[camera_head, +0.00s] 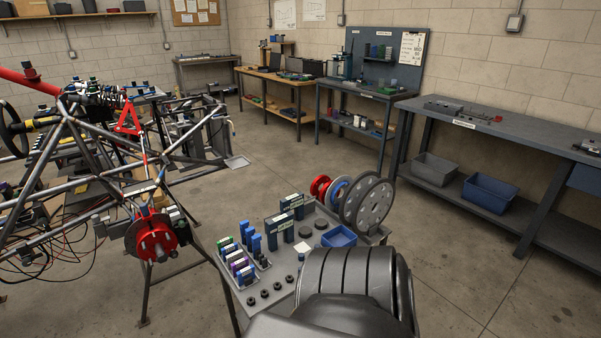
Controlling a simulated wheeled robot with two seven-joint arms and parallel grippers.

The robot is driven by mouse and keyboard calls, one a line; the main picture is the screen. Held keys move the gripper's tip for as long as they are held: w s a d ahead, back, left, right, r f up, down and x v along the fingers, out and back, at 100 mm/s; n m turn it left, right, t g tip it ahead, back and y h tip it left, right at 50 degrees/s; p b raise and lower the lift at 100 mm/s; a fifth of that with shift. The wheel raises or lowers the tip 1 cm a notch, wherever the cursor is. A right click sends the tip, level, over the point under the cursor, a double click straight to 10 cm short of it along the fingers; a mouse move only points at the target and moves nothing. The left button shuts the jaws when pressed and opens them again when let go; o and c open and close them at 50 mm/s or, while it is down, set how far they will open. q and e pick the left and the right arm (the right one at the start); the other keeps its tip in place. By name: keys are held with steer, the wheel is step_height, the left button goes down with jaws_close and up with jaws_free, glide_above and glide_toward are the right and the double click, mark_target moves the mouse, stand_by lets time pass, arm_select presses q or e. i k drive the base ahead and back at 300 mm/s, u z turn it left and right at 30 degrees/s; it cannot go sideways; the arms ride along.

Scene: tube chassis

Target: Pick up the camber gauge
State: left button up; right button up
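I cannot pick out the camber gauge for certain; many tools here are too small to tell apart. Small grey and red items (497,118) lie on the long grey workbench (540,137) at the right, beside a small grey block (445,106). The low grey cart (230,290) in front holds blue and dark boxes, small black round parts and a blue tray (339,236). Neither of my grippers is in view.
A tube chassis (60,150) with a red hub (155,238) stands at the left. Discs (368,205) stand at the cart's far end. A dark ribbed rounded shape hides the bottom centre. Floor between cart and workbenches is clear.

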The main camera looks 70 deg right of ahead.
mark_target(284, 223)
steer(key=z, duration=0.95)
steer(key=i, duration=0.8)
steer(key=z, duration=0.9)
